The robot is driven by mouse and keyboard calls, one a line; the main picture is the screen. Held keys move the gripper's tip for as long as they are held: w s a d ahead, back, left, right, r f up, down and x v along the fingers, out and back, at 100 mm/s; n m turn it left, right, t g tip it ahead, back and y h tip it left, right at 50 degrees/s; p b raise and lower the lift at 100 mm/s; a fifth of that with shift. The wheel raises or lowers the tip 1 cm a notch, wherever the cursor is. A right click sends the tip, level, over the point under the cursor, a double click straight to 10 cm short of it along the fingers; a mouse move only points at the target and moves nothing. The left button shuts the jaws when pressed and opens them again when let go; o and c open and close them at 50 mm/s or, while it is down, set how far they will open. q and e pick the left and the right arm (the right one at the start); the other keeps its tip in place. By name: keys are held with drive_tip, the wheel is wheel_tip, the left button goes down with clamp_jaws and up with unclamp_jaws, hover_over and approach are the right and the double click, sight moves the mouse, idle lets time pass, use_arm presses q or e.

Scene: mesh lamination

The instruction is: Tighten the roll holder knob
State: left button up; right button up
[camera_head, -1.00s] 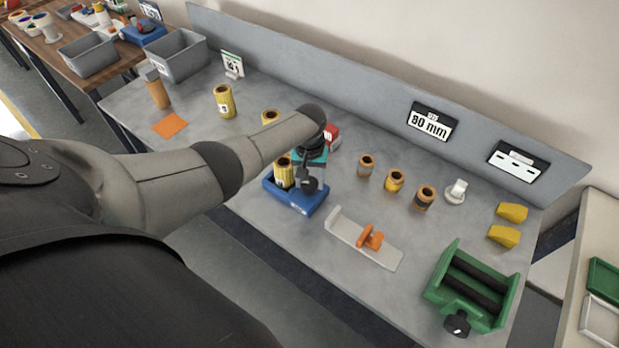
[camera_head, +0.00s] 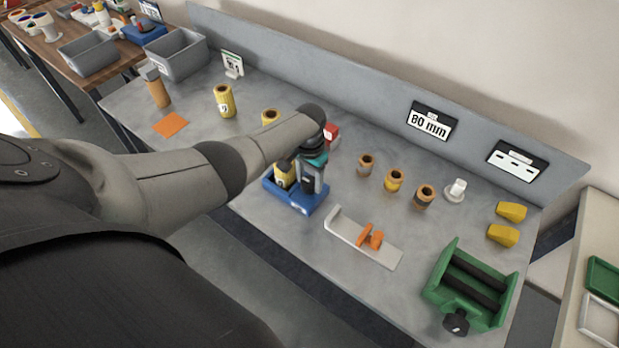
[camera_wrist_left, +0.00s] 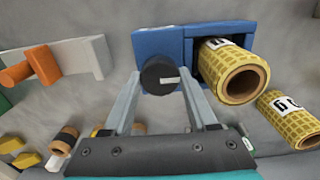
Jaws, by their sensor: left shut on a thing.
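The blue roll holder (camera_head: 292,200) stands on the grey bench with a yellow roll (camera_head: 284,176) in it. In the left wrist view the holder (camera_wrist_left: 163,44) carries a round black knob (camera_wrist_left: 160,76) with a pale mark on its face. The yellow roll (camera_wrist_left: 240,80) sticks out of the holder beside the knob. My left gripper (camera_head: 308,186) is at the front of the holder. In the left wrist view its two fingers (camera_wrist_left: 160,80) lie either side of the knob and are shut on it. My right gripper is not in view.
A grey plate with an orange piece (camera_head: 371,238) lies right of the holder. A green roller device (camera_head: 480,290) with a black knob stands at the bench's right end. Several small rolls (camera_head: 395,180) stand behind. Yellow wedges (camera_head: 502,235) lie far right. A red object (camera_head: 332,134) is behind my gripper.

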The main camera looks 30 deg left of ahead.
sight(309, 182)
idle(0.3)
use_arm(q)
drive_tip(key=o, duration=1.4)
drive_tip(key=shift+c, duration=0.2)
drive_tip(key=shift+r, duration=0.1)
drive_tip(key=shift+r, duration=0.35)
wheel_tip(309, 182, up, 14)
drive_tip(key=p, duration=0.3)
drive_tip(key=shift+r+p, duration=0.2)
drive_tip(key=shift+p, duration=0.15)
